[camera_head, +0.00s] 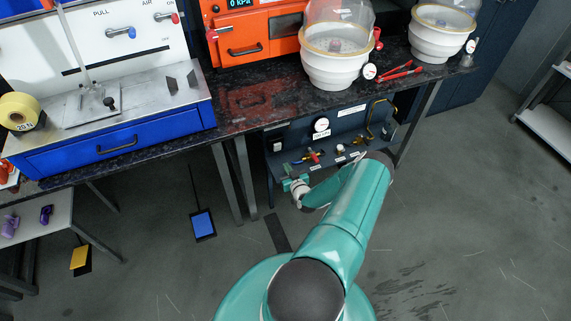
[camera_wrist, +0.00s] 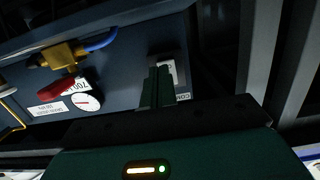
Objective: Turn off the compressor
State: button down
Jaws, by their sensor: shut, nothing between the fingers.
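The dark blue compressor panel (camera_head: 350,130) is under the dark bench. A grey and white switch plate (camera_head: 278,146) sits at its upper left. In the wrist view the plate (camera_wrist: 173,71) is partly hidden behind my fingers, beside a label (camera_wrist: 183,97) of which only "COM" reads. My gripper (camera_wrist: 158,85) is shut and empty, its fingertips in front of the plate; I cannot tell whether they touch it. In the head view my gripper (camera_head: 294,184) is at the panel's lower left. The switch's position is hidden.
The panel also carries a round gauge (camera_head: 321,125), a red-handled valve (camera_head: 314,156) and a brass pipe (camera_head: 371,115). Bench legs (camera_head: 232,175) stand left of my arm. Above are an orange oven (camera_head: 262,35) and a glass-domed white vessel (camera_head: 338,68).

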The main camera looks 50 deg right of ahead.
jog(key=s+a+f, duration=0.1)
jog(key=s+a, duration=0.2)
jog(key=s, duration=0.3)
jog(key=shift+a, duration=0.25)
dwell(0.4)
